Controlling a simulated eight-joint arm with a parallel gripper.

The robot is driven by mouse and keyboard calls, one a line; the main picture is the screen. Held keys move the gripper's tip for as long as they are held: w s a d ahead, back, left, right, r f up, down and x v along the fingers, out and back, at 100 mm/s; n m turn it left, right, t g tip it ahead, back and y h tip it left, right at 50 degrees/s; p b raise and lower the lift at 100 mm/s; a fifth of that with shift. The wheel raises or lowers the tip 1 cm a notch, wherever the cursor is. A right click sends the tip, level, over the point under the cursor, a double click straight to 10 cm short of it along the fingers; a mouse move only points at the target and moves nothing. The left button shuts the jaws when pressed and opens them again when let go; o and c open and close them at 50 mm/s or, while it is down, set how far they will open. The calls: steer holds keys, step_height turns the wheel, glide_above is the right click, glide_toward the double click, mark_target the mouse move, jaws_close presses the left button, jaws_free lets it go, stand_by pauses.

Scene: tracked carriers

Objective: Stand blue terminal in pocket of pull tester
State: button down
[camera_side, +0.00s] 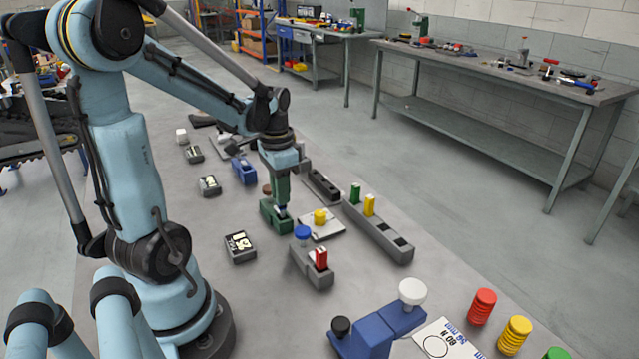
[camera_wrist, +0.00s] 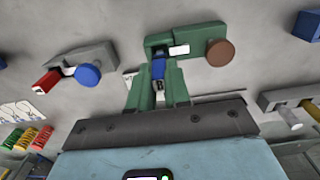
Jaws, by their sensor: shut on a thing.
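My gripper (camera_wrist: 160,84) has green fingers and is shut on the blue terminal (camera_wrist: 158,69). In the side view my gripper (camera_side: 282,207) points down at a green fixture (camera_side: 268,217), which may be the pull tester. In the wrist view this green fixture (camera_wrist: 208,34) has a brown round knob (camera_wrist: 220,53) and a white patch. The terminal's far end meets the fixture's near side in that view. The fixture's pocket is hidden by the terminal and fingers. I cannot tell whether the terminal is inside the pocket or just above it.
A grey fixture (camera_side: 314,271) with a blue knob and red terminal stands close by. A grey rack (camera_side: 390,240) holds green and yellow terminals and has empty slots. A white plate (camera_side: 330,231) bears a yellow piece. A blue fixture (camera_side: 375,330) and colored coils (camera_side: 481,306) stand at the front.

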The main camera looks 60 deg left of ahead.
steer(key=shift+f, duration=0.85)
stand_by(0.9)
steer(key=c, duration=0.5)
jaws_free()
stand_by(0.5)
steer(key=shift+r, duration=3.55)
steer(key=w+d+t, duration=0.1)
steer(key=d+t, duration=0.1)
steer(key=d, duration=0.4)
steer(key=w+d+t, duration=0.1)
steer(key=d+t, duration=0.1)
steer(key=d, duration=0.4)
steer(key=w+d+t, duration=0.1)
steer(key=d+t, duration=0.2)
steer(key=d, duration=0.3)
steer(key=shift+w+d+r, duration=0.3)
